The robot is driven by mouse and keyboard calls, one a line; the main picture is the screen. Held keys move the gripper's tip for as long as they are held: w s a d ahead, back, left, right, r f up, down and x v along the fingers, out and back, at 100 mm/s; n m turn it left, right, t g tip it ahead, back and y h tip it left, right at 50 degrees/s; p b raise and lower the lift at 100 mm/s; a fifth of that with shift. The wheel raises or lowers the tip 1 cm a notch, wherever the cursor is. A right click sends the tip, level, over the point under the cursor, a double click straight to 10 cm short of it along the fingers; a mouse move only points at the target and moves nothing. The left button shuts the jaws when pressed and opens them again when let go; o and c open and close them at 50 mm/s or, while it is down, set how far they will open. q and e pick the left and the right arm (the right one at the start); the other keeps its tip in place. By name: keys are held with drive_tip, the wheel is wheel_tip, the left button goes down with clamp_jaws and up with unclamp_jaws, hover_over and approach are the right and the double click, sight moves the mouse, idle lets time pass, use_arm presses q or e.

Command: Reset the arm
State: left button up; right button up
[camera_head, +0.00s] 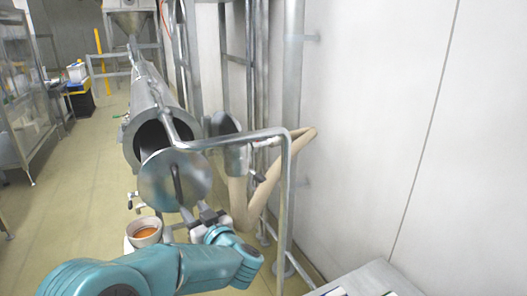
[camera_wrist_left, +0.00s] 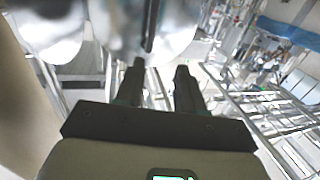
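My left arm, teal, comes in from the lower left of the head view. Its gripper (camera_head: 203,213) is just below and right of a round shiny metal lid (camera_head: 168,183) with a dark upright bar on it. In the left wrist view, the two dark fingers of the left gripper (camera_wrist_left: 161,70) stand apart with nothing clearly held between them. My right gripper is not in view.
A large metal cylinder (camera_head: 150,105) with an open end is behind the lid. A metal rail (camera_head: 286,200) and a beige pipe (camera_head: 268,188) stand close on the right. A white container (camera_head: 134,243) with brown contents is beside the arm. The floor (camera_head: 70,210) at left is clear.

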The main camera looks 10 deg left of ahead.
use_arm(q)
drive_tip(key=s+a+f+m+g, duration=0.1)
drive_tip(key=a+f, duration=0.2)
drive_tip(key=f, duration=0.3)
drive_tip(key=s+a+f+m, duration=0.1)
drive_tip(key=a+f, duration=0.2)
drive_tip(key=f, duration=0.2)
drive_tip(key=s+d+f+m+g+h, duration=0.15)
drive_tip(key=s+f+h, duration=0.25)
drive_tip(key=f, duration=0.6)
drive_tip(key=s+d+f+m+h, duration=0.2)
drive_tip(key=s+f+m+h, duration=0.15)
drive_tip(key=f, duration=0.55)
drive_tip(key=s+d+f+g+h, duration=0.3)
drive_tip(key=s+d, duration=0.1)
drive_tip(key=s, duration=0.4)
drive_tip(key=s+d+f+g+h, duration=0.3)
drive_tip(key=s+d, duration=0.2)
drive_tip(key=s, duration=0.3)
drive_tip(key=s+d+f+g+h, duration=0.3)
drive_tip(key=s+d, duration=0.2)
drive_tip(key=s, duration=0.4)
drive_tip(key=shift+f+g, duration=0.25)
drive_tip(key=shift+g, duration=0.1)
